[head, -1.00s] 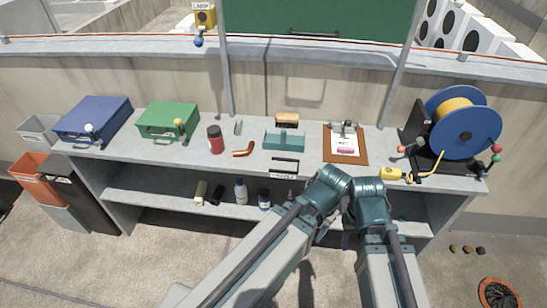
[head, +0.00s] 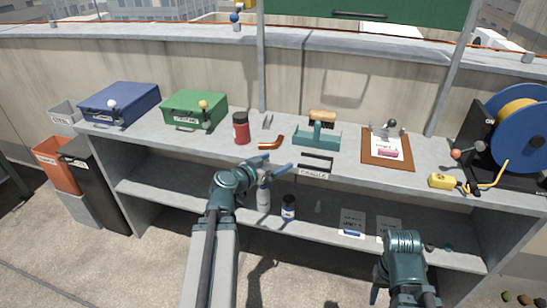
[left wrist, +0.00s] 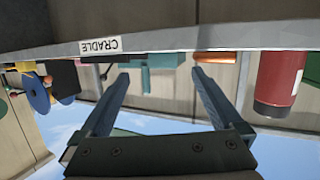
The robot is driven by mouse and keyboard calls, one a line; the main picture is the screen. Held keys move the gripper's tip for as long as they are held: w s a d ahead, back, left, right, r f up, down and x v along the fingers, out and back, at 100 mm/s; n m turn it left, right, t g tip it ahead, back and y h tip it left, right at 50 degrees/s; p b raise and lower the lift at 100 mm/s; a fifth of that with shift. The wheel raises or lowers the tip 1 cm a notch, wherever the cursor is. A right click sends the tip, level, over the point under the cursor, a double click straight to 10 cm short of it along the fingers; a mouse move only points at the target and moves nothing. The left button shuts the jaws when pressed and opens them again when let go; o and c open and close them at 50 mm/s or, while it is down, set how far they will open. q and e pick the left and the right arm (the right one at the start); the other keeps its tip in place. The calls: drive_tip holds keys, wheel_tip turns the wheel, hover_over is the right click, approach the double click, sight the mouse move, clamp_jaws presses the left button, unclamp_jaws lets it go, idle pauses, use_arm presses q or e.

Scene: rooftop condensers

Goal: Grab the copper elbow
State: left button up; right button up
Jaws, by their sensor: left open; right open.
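The copper elbow (head: 271,142) is a small orange-brown bent pipe lying on the shelf top, between a red can and a teal tray. It also shows in the left wrist view (left wrist: 214,57), partly cut off by the shelf edge. My left gripper (head: 268,173) is open and empty, in front of the shelf's front edge and below the elbow, with its fingers apart from it. In the left wrist view my left gripper's fingers (left wrist: 164,98) are spread. My right gripper (head: 385,290) is low at the front right, away from the elbow; its fingers are mostly hidden.
The red can (head: 241,128) stands left of the elbow and the teal tray (head: 316,138) right of it. A clipboard (head: 387,150), a green case (head: 194,108) and a blue case (head: 120,103) also stand on top. Bottles (head: 264,197) stand on the lower shelf.

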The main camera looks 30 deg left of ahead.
sight(269, 144)
use_arm(q)
drive_tip(key=s+a+n+t+y+b, duration=0.1)
drive_tip(key=s+a+t+y, duration=0.15)
drive_tip(key=a, duration=0.45)
drive_tip(key=shift+g, duration=0.55)
drive_tip(key=w, duration=0.3)
drive_tip(key=w+b, duration=0.1)
drive_tip(key=w, duration=0.2)
drive_tip(key=w+f, duration=0.1)
drive_tip(key=w, duration=0.2)
drive_tip(key=shift+w+a+b, duration=0.15)
drive_tip(key=shift+a+b, duration=0.1)
drive_tip(key=shift+b, duration=0.05)
use_arm(e)
wheel_tip(269, 144, down, 4)
drive_tip(key=shift+r, duration=0.2)
use_arm(q)
drive_tip(key=shift+w+f, duration=0.1)
drive_tip(key=w, duration=0.5)
drive_tip(key=shift+a+f+b, duration=0.1)
drive_tip(key=shift+f+b, duration=0.25)
drive_tip(key=shift+b, duration=0.05)
use_arm(e)
drive_tip(key=shift+f, duration=0.4)
use_arm(q)
drive_tip(key=shift+c, duration=0.2)
drive_tip(key=c, duration=1.1)
drive_tip(key=shift+r, duration=0.1)
use_arm(e)
drive_tip(key=shift+r, duration=0.1)
